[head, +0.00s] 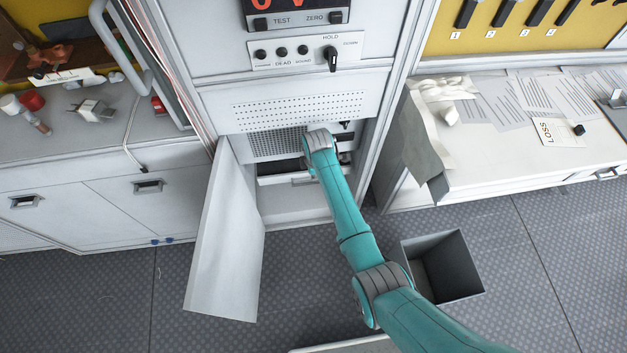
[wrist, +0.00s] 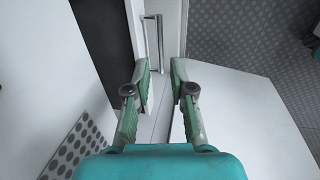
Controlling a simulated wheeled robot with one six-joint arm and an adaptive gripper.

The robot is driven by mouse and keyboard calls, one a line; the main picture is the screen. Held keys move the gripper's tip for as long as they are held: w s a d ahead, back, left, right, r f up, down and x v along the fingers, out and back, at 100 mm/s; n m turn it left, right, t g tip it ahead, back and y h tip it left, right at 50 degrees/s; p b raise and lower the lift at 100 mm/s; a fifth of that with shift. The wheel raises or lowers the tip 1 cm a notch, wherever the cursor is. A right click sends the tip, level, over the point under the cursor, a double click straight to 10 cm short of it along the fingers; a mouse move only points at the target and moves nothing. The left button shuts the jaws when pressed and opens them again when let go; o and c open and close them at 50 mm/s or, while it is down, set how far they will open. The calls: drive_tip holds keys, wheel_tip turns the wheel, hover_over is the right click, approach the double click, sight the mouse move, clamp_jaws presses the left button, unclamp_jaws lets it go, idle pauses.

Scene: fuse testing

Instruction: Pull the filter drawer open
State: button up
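The filter drawer (head: 275,180) is a pale front low in the open compartment of the cabinet, partly hidden by my arm in the head view. In the wrist view the white drawer front (wrist: 137,14) carries a slim metal bar handle (wrist: 159,38). My gripper (wrist: 160,68) is open, its two green-grey fingers apart with nothing held. The handle appears beyond the fingertips, roughly in line with the left finger and the gap; I see no contact. In the head view the gripper is hidden behind my arm.
The cabinet door (head: 228,240) hangs open to the left of the compartment. A perforated panel (head: 290,110) lies above. A grey open bin (head: 455,262) stands on the floor at right, near my arm. Worktops flank the cabinet at left (head: 60,145) and right (head: 475,165).

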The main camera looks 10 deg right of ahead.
sight(313, 182)
drive_tip(key=shift+w+f, duration=0.35)
drive_tip(key=shift+f, duration=1.4)
drive_tip(key=shift+w+f, duration=0.4)
drive_tip(key=shift+f, duration=1.35)
drive_tip(key=shift+w+f, duration=0.35)
drive_tip(key=shift+f, duration=1.4)
clamp_jaws()
